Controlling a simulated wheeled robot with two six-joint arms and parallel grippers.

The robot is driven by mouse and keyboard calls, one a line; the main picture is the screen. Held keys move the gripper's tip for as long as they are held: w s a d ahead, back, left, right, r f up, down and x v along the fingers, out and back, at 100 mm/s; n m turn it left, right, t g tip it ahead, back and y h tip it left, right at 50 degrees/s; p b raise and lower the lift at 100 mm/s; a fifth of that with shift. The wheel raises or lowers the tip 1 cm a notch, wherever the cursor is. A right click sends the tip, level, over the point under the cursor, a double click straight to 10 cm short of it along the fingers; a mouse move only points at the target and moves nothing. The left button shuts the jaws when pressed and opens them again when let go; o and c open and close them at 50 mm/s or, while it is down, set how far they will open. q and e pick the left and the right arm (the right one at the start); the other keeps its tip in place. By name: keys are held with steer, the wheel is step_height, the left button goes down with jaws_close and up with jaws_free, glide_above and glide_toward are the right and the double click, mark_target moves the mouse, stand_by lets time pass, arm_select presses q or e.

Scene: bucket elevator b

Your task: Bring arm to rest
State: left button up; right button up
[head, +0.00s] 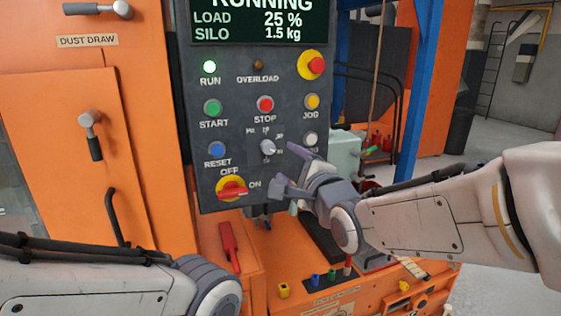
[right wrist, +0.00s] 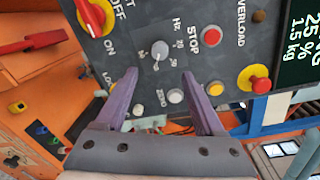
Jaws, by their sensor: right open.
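My right gripper (head: 283,170) is open and empty in front of the dark control panel (head: 200,130). Its fingertips lie just right of and below the grey speed knob (head: 268,147) in the head view. In the right wrist view the knob (right wrist: 160,50) shows beyond the gap between the two purple fingers of the gripper (right wrist: 160,76). I cannot tell whether a finger touches the panel. My left arm comes in at the lower left, and its gripper is out of view.
The display (head: 250,22) reads RUNNING, load 25 %, silo 1.5 kg. A red-and-yellow OFF/ON switch (head: 232,189) sits at the panel's lower left. A red lever (head: 229,245) stands on the orange housing below. Open floor lies at the right.

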steer(key=shift+s, duration=0.2)
